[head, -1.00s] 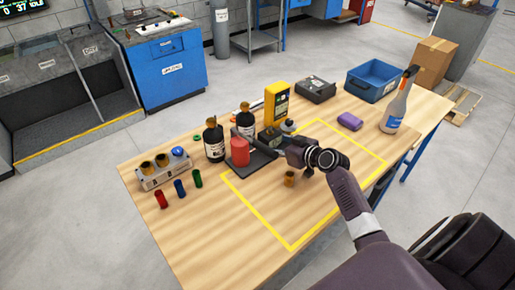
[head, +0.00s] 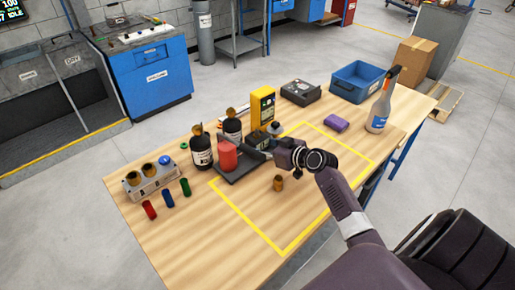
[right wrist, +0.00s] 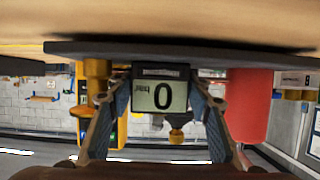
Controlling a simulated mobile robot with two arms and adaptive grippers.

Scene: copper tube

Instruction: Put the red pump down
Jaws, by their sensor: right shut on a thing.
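The red pump, with an upright red cylinder (head: 228,155) on a dark base plate, is at the far left corner of the yellow outline (head: 246,226) on the table. My right gripper (head: 262,149) reaches in from the right and is shut on the pump. In the right wrist view, which is upside down, its fingers (right wrist: 158,120) stand either side of a small display (right wrist: 160,92) reading 0, and the red cylinder (right wrist: 250,105) is to the right. A shadow lies along the plate; I cannot tell whether it touches the table. My left gripper is out of view.
Two dark bottles (head: 201,152) and a yellow meter (head: 262,107) stand close behind the pump. A small brass piece (head: 278,183) lies inside the outline. A purple block (head: 336,124) and spray bottle (head: 380,105) are right. The outline's front is clear.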

